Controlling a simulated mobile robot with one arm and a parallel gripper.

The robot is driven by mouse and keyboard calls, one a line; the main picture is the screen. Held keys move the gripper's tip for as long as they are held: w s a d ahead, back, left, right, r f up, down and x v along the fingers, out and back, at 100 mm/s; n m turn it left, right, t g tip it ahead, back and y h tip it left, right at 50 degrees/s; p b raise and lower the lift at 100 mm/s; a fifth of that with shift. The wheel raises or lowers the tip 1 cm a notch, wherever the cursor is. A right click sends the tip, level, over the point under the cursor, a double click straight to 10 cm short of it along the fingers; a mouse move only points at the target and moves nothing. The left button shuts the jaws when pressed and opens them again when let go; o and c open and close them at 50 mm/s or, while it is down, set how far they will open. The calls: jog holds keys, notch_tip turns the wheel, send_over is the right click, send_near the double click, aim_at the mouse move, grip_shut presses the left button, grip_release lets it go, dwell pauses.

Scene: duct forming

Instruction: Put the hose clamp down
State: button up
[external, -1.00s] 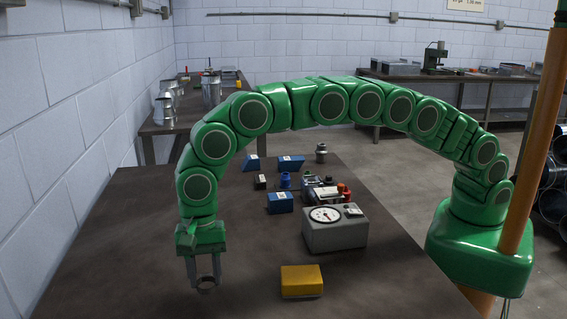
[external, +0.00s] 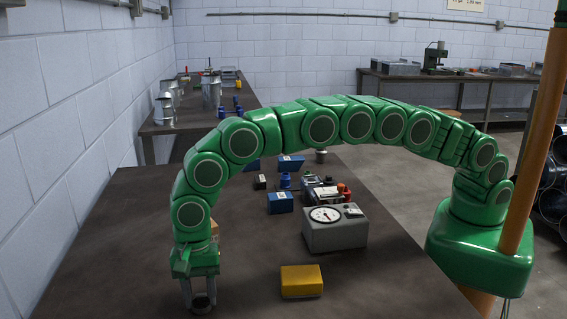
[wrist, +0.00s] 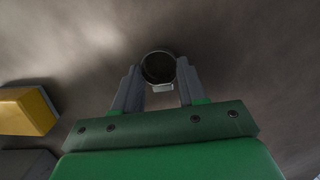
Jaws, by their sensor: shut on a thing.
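The hose clamp (external: 201,304) is a small dark ring with a pale screw block, low over the near left part of the brown table (external: 120,250). My gripper (external: 199,297) points down and is shut on it. In the wrist view the clamp (wrist: 158,67) sits between the two grey fingertips (wrist: 158,80), its round opening facing the camera. I cannot tell whether the clamp touches the table.
A yellow block (external: 302,281) lies right of my gripper, and also shows in the wrist view (wrist: 27,110). A grey dial gauge box (external: 334,234) stands behind it. Blue blocks (external: 280,203) and small fittings sit farther back. The table's left side is clear.

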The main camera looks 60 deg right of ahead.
aim_at(200, 294)
jog(key=shift+f, duration=0.1)
jog(key=o, duration=1)
jog(key=shift+o, duration=0.2)
notch_tip(200, 294, up, 12)
jog(key=w+d, duration=0.1)
jog(key=shift+w+d, duration=0.15)
